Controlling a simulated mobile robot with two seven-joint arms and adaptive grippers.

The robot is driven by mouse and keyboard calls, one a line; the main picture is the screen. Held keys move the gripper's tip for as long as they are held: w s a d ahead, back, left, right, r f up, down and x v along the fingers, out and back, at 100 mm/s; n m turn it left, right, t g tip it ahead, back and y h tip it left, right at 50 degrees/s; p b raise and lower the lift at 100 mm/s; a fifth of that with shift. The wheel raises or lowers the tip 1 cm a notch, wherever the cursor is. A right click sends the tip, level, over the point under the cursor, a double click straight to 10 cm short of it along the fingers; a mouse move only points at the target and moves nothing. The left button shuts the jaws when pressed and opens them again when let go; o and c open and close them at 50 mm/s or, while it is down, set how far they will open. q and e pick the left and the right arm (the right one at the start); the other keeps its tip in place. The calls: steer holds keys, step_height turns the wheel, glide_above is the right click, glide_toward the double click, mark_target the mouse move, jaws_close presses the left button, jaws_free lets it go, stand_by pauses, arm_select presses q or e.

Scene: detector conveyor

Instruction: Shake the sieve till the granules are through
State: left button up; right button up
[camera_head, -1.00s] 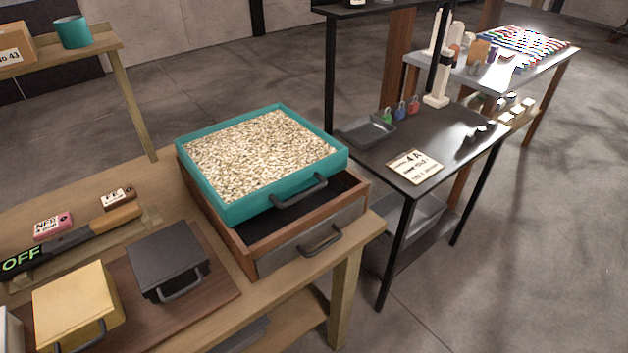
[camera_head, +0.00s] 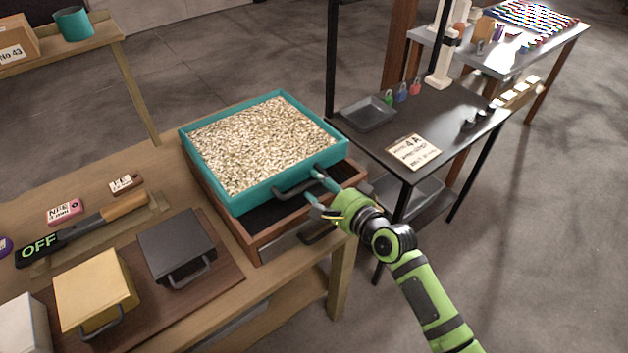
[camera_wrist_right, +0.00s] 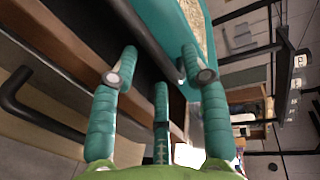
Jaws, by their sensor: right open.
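The teal sieve (camera_head: 232,203) is full of pale granules (camera_head: 255,140) and sits on top of a wooden box with a dark inside (camera_head: 257,247). A dark bar handle (camera_head: 297,187) is on the sieve's front side. My right gripper (camera_head: 318,186) is at the right end of this handle, with its fingers apart. In the right wrist view the handle (camera_wrist_right: 146,38) runs between the spread teal fingers of the gripper (camera_wrist_right: 160,75), and the sieve's teal wall (camera_wrist_right: 172,25) is just beyond. My left gripper is not in view.
A black block (camera_head: 176,246) and a yellow block (camera_head: 95,289) with handles stand left on a brown board. A device reading OFF (camera_head: 40,246) lies behind them. A black table (camera_head: 450,125) with a tray (camera_head: 368,113) and a 4A card (camera_head: 413,152) stands to the right.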

steer(key=shift+x, duration=1.4)
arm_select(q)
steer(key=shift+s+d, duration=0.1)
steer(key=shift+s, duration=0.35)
arm_select(e)
jaws_close()
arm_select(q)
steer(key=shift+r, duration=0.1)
arm_select(e)
steer(key=shift+d, duration=0.1)
